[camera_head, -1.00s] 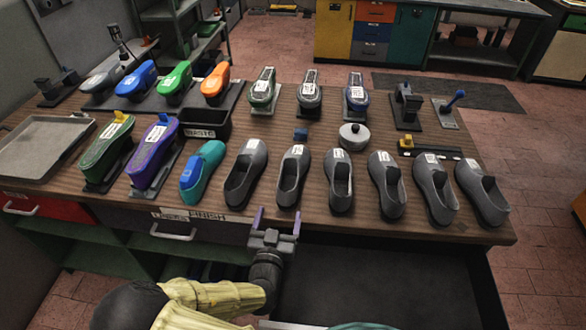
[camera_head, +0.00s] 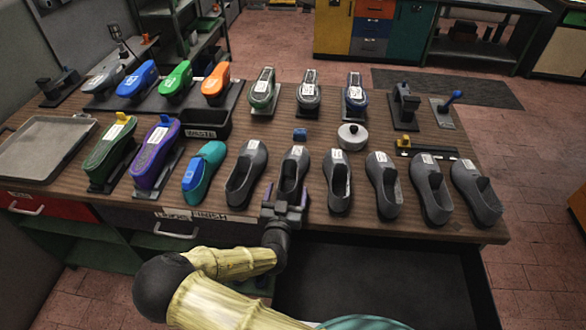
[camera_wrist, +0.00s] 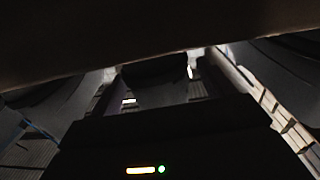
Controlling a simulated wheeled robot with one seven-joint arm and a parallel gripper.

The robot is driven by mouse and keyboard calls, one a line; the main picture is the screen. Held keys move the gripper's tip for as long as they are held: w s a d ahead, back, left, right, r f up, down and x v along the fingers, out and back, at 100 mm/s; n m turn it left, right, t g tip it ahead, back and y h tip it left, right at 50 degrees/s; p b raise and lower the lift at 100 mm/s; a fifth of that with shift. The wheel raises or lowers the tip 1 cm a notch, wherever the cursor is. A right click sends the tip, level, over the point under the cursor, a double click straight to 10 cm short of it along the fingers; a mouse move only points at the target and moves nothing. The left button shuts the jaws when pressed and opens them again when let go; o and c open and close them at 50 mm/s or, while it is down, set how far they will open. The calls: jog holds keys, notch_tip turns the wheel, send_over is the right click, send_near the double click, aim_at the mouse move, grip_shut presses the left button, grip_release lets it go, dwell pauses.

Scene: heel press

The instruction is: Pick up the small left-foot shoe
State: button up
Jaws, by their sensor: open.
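Several grey shoes stand in a row along the front of the table, toes toward the back or front hard to tell. The labels are too small to read, so I cannot tell which is the small left-foot shoe. My gripper (camera_head: 286,192) is open at the table's front edge, at the near end of the second grey shoe from the left (camera_head: 294,165). Its fingers overlap that shoe's near end in the picture; contact cannot be told. The first grey shoe (camera_head: 246,173) is to the left, the third (camera_head: 338,180) to the right. The wrist view is mostly dark, with a dark shape (camera_wrist: 155,72) between the fingers.
A teal shoe form (camera_head: 203,172) stands left of the row. A black waste bin (camera_head: 206,133), a small blue block (camera_head: 300,134) and a round grey tin (camera_head: 352,137) lie behind. A metal tray (camera_head: 45,150) is at far left. Neighbouring shoes leave narrow gaps.

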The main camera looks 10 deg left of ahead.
aim_at(292, 169)
jog(key=shift+w, duration=1.05)
jog(key=shift+r, duration=0.1)
jog(key=c, duration=1.3)
